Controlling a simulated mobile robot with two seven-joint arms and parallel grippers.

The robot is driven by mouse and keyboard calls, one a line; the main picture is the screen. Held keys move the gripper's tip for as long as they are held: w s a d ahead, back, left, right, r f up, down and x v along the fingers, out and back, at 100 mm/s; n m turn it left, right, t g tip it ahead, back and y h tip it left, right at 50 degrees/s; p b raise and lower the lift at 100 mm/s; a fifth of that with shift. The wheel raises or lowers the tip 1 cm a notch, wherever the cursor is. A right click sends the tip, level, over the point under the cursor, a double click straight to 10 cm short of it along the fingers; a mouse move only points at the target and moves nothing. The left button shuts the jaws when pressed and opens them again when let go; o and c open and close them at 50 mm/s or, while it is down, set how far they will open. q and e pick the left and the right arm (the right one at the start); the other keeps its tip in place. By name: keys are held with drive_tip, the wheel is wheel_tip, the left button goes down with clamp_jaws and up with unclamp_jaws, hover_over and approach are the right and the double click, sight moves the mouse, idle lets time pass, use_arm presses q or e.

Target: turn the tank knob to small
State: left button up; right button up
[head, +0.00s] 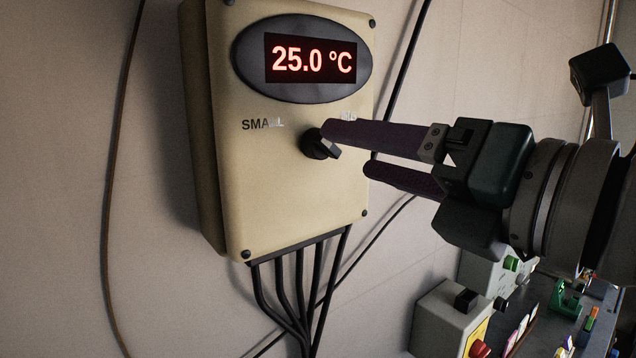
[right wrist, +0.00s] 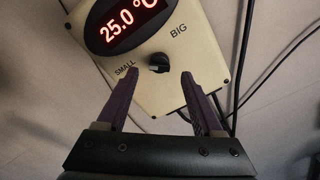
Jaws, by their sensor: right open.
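The tank knob (head: 318,144) is a small black rotary knob on the front of a beige control box (head: 290,200). In the right wrist view the knob (right wrist: 158,63) sits between the labels SMALL (right wrist: 125,69) and BIG (right wrist: 178,29), with a light mark on its face. The display (head: 311,60) reads 25.0 °C. My right gripper (head: 345,155) is open, with its two purple fingers pointing at the box. In the head view its upper fingertip overlaps the knob's right side. In the right wrist view the knob lies beyond and between the fingertips, and I see no grip on it. My left gripper is out of view.
Several black cables (head: 300,290) leave the box's underside. A thin cable (head: 112,200) runs down the wall at left. At lower right are a grey button box (head: 440,318) and a bench with small coloured items.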

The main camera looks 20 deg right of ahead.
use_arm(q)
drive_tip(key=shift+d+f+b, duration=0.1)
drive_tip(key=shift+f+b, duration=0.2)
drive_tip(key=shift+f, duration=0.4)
use_arm(e)
drive_tip(key=shift+v, duration=2.7)
drive_tip(key=s+d+f+m+g+h+p, duration=0.25)
drive_tip(key=f+m+h, duration=0.2)
drive_tip(key=m, duration=0.65)
drive_tip(key=s+d+f+m+g+h+p, duration=0.2)
drive_tip(key=d+f+m+g+h, duration=0.15)
drive_tip(key=f+m, duration=0.45)
use_arm(q)
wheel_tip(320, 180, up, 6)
drive_tip(key=p, duration=0.1)
drive_tip(key=shift+p, duration=0.35)
use_arm(e)
drive_tip(key=s+a+f+m+g+y, duration=0.1)
drive_tip(key=s+a+f+m+g, duration=0.1)
drive_tip(key=s+m, duration=0.3)
drive_tip(key=s+a+f+m+g+y, duration=0.1)
drive_tip(key=s+a+f+m+g, duration=0.1)
drive_tip(key=s+m+g, duration=0.3)
drive_tip(key=shift+s+f+m, duration=0.6)
drive_tip(key=shift+s+f, duration=0.05)
drive_tip(key=shift+s, duration=0.45)
